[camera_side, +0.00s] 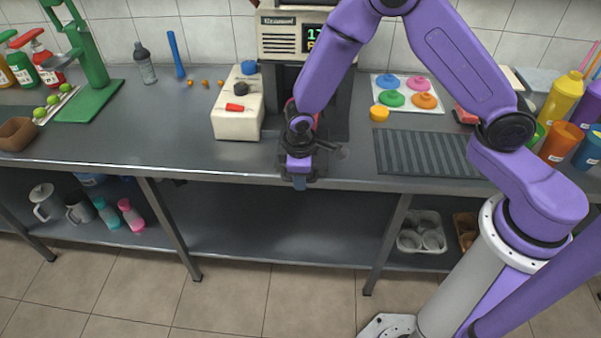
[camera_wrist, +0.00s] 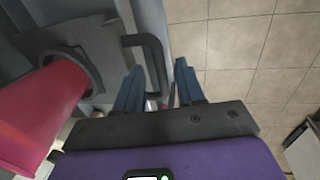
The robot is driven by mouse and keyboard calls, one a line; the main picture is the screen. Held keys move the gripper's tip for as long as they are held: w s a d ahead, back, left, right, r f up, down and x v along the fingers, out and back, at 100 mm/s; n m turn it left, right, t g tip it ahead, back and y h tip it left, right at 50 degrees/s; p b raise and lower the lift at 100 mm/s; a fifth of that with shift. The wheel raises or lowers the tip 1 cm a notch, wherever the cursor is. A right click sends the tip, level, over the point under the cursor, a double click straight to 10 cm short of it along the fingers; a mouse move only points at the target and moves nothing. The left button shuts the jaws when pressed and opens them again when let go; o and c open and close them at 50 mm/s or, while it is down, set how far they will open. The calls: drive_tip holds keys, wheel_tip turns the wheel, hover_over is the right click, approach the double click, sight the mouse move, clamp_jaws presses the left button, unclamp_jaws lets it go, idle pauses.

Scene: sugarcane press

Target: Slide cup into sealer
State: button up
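The sealer (camera_side: 288,40) is a tall machine with a lit display at the back of the counter. Its dark sliding tray sticks out toward the counter's front edge; in the wrist view the tray (camera_wrist: 95,45) has a round holder. A red cup (camera_wrist: 40,115) sits in that holder, and is mostly hidden behind my arm in the side view. My gripper (camera_side: 299,183) is at the tray's front. In the wrist view its two blue fingers (camera_wrist: 157,85) are apart, with the black tray handle (camera_wrist: 152,60) between them. I see gaps beside the handle; contact is unclear.
A white block (camera_side: 238,120) with small items stands left of the sealer. A dark ribbed mat (camera_side: 425,153) and a board of coloured lids (camera_side: 407,92) lie to the right. Bottles and cups crowd the far right. Open floor lies before the counter edge.

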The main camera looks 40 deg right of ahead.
clamp_jaws()
drive_tip(key=w+d, duration=1.4)
drive_tip(key=shift+w+d+r, duration=0.1)
drive_tip(key=shift+d, duration=0.1)
drive_tip(key=shift+o, duration=0.6)
unclamp_jaws()
drive_tip(key=shift+w+d, duration=0.1)
drive_tip(key=shift+r, duration=0.1)
drive_tip(key=shift+r, duration=0.35)
drive_tip(key=r, duration=0.5)
drive_tip(key=s+a+r, duration=0.1)
drive_tip(key=r, duration=0.4)
drive_tip(key=s+a+r, duration=0.1)
drive_tip(key=r, duration=0.5)
drive_tip(key=shift+s+a+r, duration=0.1)
drive_tip(key=shift+s+a, duration=0.1)
drive_tip(key=shift+s, duration=0.05)
